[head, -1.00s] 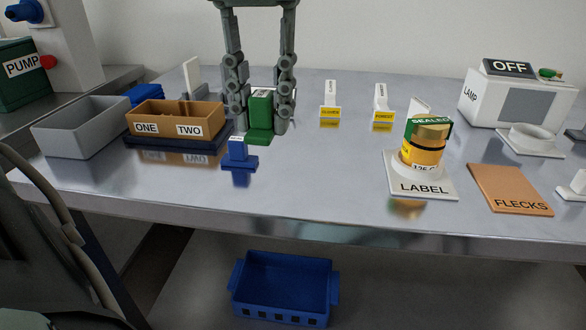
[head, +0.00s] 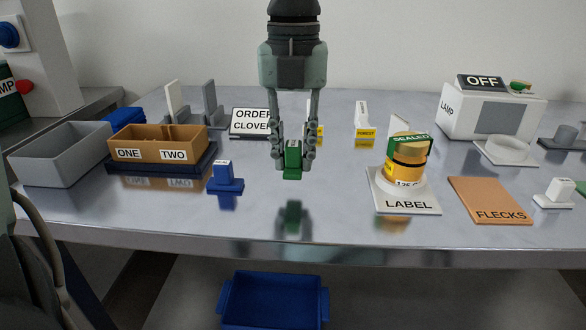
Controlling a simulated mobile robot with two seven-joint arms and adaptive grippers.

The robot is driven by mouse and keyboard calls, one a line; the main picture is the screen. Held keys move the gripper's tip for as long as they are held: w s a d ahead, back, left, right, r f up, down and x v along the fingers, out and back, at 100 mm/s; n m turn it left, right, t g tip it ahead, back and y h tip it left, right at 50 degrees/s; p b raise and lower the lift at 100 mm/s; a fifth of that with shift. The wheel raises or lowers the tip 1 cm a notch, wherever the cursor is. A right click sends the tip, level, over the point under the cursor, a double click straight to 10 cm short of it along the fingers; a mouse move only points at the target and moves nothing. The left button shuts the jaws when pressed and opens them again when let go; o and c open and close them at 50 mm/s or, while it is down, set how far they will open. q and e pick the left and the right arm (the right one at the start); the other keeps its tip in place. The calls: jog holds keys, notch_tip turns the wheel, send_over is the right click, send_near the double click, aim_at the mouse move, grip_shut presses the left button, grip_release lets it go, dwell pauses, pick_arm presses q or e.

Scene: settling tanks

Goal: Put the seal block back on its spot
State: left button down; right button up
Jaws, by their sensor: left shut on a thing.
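My left gripper (head: 293,153) comes down from the top middle and is shut on a small green block (head: 292,172), which I take to be the seal block. The block hangs upright above the table, with its reflection well below it. Its upper part is partly hidden between the fingers. A jar (head: 406,165) with a yellow band and a green SEALED strip over its top stands in the white LABEL stand (head: 405,204), right of the gripper. I cannot tell which place is the block's spot. My right gripper is not in view.
A blue block (head: 226,179) stands left of the gripper, beside the ONE/TWO tray (head: 157,145). An ORDER CLOVER sign (head: 250,123) stands behind. The FLECKS mat (head: 490,199) and a white block (head: 553,194) are to the right. The front middle of the table (head: 300,218) is clear.

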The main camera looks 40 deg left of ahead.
aim_at(293, 172)
pick_arm(q)
notch_tip(293, 172, down, 4)
jog(key=shift+r, duration=0.25)
jog(key=shift+f, duration=0.1)
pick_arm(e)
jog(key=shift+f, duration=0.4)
pick_arm(q)
jog(key=shift+f, duration=0.1)
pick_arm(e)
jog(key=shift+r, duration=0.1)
pick_arm(q)
jog(key=c, duration=1.6)
grip_release()
jog(key=shift+c, duration=0.2)
jog(key=o, duration=0.3)
jog(key=shift+o, duration=0.2)
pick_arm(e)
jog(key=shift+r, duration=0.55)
